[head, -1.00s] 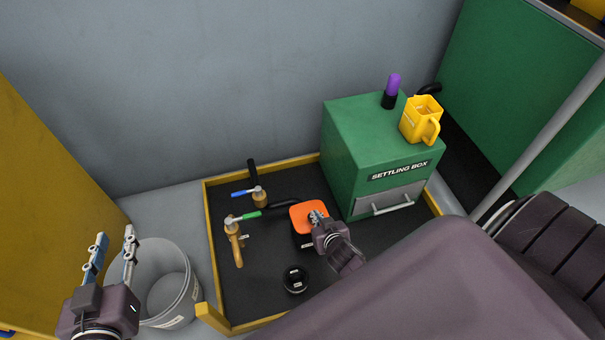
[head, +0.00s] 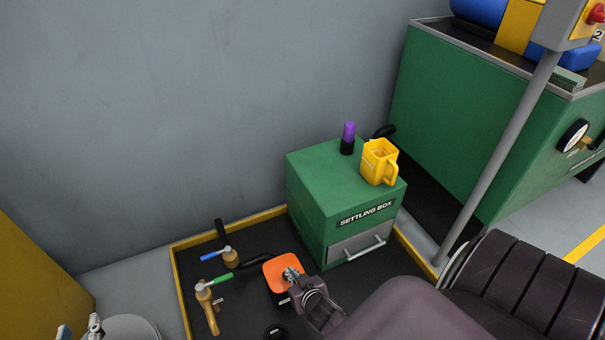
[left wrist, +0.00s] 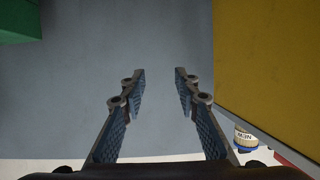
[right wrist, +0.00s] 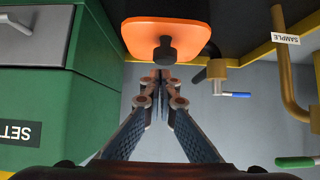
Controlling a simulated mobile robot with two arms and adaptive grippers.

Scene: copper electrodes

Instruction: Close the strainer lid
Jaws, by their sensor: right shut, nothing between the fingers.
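The strainer lid is an orange plate (head: 282,268) with rounded corners, over a dark strainer body in the tray. In the right wrist view the lid (right wrist: 190,35) shows its orange face and a black knob (right wrist: 165,52). My right gripper (head: 291,274) is at the lid in the head view; its shut, empty fingertips (right wrist: 163,78) are by the knob. I cannot tell whether they touch it or whether the lid is fully seated. My left gripper (left wrist: 160,75) is open and empty, away from the strainer; only its fingertips show at the head view's lower left corner.
Left of the strainer stand brass taps with a blue handle (head: 213,255) and a green handle (head: 218,280). The green settling box (head: 318,220) stands behind right, bearing a yellow jug (head: 378,165) and a purple-topped item (head: 348,135). The tray has a yellow rim (head: 180,290).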

